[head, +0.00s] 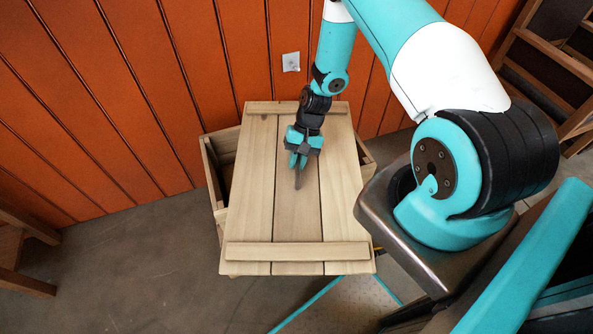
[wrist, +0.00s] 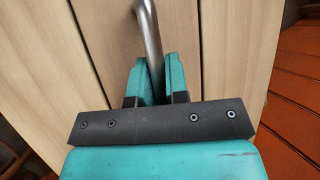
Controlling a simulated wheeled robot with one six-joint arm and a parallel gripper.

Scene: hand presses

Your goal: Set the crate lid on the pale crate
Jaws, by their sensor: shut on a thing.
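The crate lid (head: 256,190) is a set of pale wooden planks with a batten across each end. It lies over the pale crate (head: 211,172), turned askew to it, so parts of the crate show at the left and right. The lid's near end sticks out past the crate. I cannot tell whether the lid touches the rim. My gripper (head: 299,168) is above the lid's middle, shut on its metal handle (head: 298,181). In the wrist view, the handle (wrist: 149,35) runs between the two teal fingers (wrist: 156,80), with the planks behind.
An orange plank wall (head: 110,100) stands close behind the crate, with a small white plate (head: 291,62) on it. Wooden furniture stands at the left edge (head: 25,250) and upper right (head: 550,60). The grey floor (head: 130,270) at the left front is clear.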

